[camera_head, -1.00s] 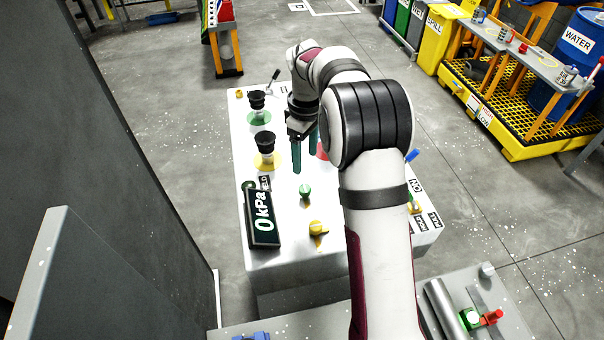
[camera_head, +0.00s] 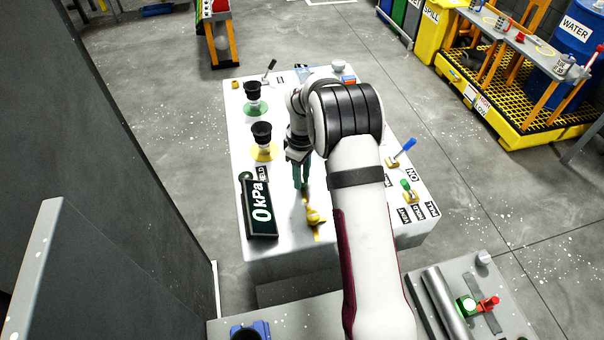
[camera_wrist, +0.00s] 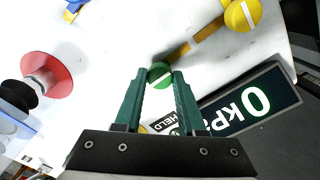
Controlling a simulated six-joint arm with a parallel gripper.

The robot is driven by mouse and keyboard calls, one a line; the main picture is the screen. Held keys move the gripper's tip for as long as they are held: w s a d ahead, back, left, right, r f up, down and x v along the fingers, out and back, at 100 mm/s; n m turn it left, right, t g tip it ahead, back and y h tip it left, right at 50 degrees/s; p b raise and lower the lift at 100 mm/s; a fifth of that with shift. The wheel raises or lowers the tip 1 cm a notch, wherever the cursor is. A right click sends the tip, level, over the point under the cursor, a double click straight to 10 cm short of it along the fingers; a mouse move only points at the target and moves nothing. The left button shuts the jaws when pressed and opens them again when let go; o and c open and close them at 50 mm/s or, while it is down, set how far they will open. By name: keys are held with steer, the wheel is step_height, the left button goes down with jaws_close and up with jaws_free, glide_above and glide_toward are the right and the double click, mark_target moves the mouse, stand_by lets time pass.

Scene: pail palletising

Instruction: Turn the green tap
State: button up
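The green tap is a small round green knob with a white line across it. In the wrist view the green tap (camera_wrist: 160,75) shows between my two green fingertips. In the head view my fingers hide it. My gripper (camera_head: 302,188) points down over the panel (camera_head: 240,130), just behind the yellow tap (camera_head: 314,215). The fingers of my gripper (camera_wrist: 160,72) stand apart, one on each side of the green tap. I cannot tell whether they touch it.
A tilted display (camera_head: 261,210) reading 0 kPa stands left of my gripper. Black-topped knobs on a yellow disc (camera_head: 262,135) and a green disc (camera_head: 254,92) stand behind it. Levers with blue (camera_head: 408,144) and green (camera_head: 405,185) handles are at the right.

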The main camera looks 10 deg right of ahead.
jaws_close()
steer(key=shift+m, duration=0.3)
steer(key=m, duration=0.6)
steer(key=shift+m, duration=0.3)
steer(key=m, duration=1)
steer(key=shift+m, duration=0.5)
steer(key=o, duration=0.6)
jaws_free()
